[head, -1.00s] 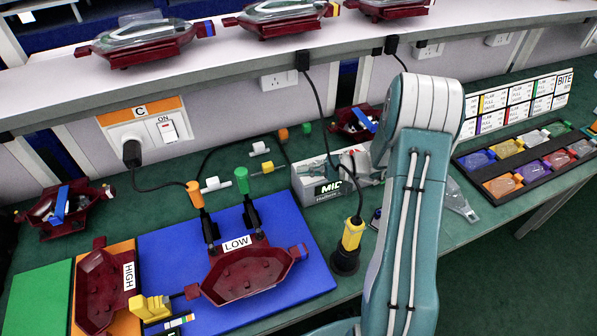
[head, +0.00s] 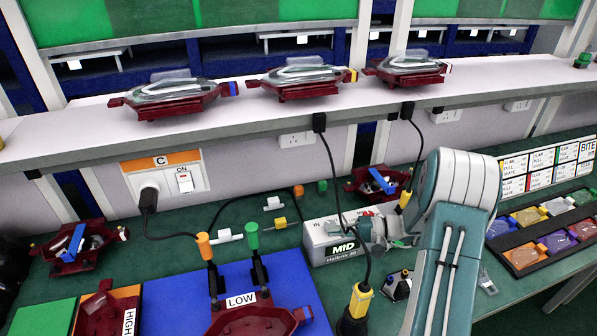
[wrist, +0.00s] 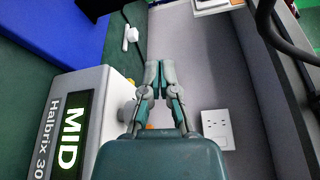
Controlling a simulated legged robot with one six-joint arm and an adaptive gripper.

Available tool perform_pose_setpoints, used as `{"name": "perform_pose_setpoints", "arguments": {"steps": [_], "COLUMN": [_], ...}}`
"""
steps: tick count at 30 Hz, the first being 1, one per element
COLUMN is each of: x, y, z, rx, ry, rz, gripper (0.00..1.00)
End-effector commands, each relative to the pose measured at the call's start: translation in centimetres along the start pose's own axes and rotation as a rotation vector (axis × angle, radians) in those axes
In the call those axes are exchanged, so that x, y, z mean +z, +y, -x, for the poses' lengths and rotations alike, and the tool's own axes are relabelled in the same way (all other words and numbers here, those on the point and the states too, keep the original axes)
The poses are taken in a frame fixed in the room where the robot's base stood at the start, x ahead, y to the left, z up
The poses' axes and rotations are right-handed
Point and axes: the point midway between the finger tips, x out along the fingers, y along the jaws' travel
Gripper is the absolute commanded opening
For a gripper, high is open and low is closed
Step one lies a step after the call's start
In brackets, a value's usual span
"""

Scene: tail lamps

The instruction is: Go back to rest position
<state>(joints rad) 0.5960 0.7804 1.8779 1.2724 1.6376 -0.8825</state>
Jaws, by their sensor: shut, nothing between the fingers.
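My gripper (wrist: 161,80) shows in the wrist view with its two grey-green fingertips together and nothing between them. It is beside the grey MID box (wrist: 72,125), with the wall panel and a socket (wrist: 218,130) beyond. In the head view my teal arm reaches up at the right. Its far end is partly hidden behind the arm, near the MID box (head: 335,240) on the green bench.
Dark red lamp housings with clear covers stand on the shelf (head: 60,135). A blue mat (head: 175,290) carries a dark red housing at LOW (head: 250,322). A black tray of coloured lamps (head: 520,255) is at right. Black cables (head: 334,165) hang from the wall near my arm.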

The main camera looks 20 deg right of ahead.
Motion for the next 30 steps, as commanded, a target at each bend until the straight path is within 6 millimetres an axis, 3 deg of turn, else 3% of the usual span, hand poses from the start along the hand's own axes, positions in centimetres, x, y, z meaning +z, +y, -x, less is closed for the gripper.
{"name": "perform_pose_setpoints", "arguments": {"steps": [4,7,12,18,30], "x": [0.6,2.1,6.2,11.0,19.4], "y": [-0.6,-1.9,-4.4,-6.4,-8.8], "z": [-0.5,-1.7,-3.9,-5.0,-4.8], "rx": [0.029,0.108,0.315,0.558,0.998], "ry": [-0.015,-0.053,-0.128,-0.167,-0.098], "rz": [0.004,0.009,0.027,0.073,0.265], "gripper": [0.0,0.0,0.0,0.0,0.0]}}
